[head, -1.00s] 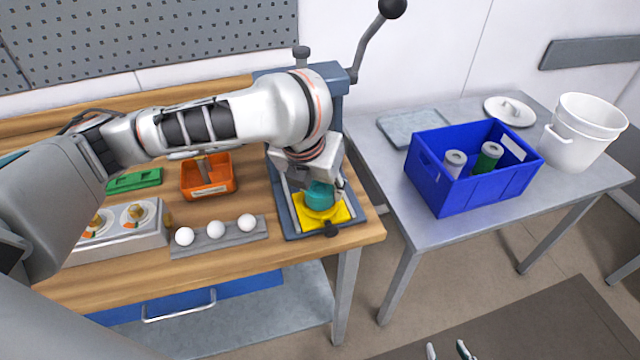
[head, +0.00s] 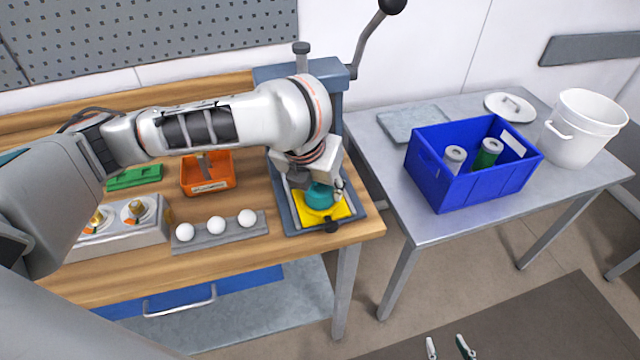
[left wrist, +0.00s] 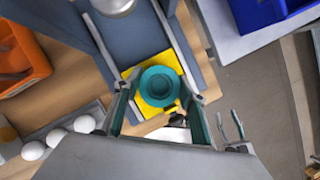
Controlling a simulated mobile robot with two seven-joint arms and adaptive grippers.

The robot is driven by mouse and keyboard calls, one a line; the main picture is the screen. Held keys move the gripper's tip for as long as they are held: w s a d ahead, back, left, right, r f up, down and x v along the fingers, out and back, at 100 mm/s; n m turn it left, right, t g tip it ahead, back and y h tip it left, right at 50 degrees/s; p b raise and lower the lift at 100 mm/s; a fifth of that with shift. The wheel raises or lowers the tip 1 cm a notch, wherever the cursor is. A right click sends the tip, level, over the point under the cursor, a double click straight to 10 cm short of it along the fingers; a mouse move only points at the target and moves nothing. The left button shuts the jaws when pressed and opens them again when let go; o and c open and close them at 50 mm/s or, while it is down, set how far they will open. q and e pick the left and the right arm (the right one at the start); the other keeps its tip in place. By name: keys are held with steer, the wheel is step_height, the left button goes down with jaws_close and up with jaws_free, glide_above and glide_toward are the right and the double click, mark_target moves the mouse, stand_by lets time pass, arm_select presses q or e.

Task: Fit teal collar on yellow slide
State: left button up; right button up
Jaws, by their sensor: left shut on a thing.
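The teal collar (head: 320,196) is a short round ring with a flange. My left gripper (head: 319,187) is shut on it from above, and the wrist partly hides it. In the left wrist view the collar (left wrist: 160,86) sits between the two fingertips (left wrist: 158,98), its round opening facing the camera. The yellow slide (head: 325,214) is a flat plate on the press base, directly under the collar; its edges also show in the left wrist view (left wrist: 131,74). I cannot tell whether the collar touches the slide. My right gripper (head: 449,347) is open and empty at the bottom edge.
The blue-grey press (head: 340,85) with its lever stands behind the slide. White balls on a grey rack (head: 217,238), an orange bin (head: 185,188) and a knob box (head: 150,240) lie to the left. A blue crate (head: 440,187) stands on the right table.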

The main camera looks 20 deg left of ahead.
arm_select(q)
steer(key=shift+f+p, duration=0.1)
steer(key=shift+p, duration=0.45)
stand_by(0.4)
steer(key=o, duration=1.3)
steer(key=shift+o, duration=0.2)
steer(key=v, duration=1.2)
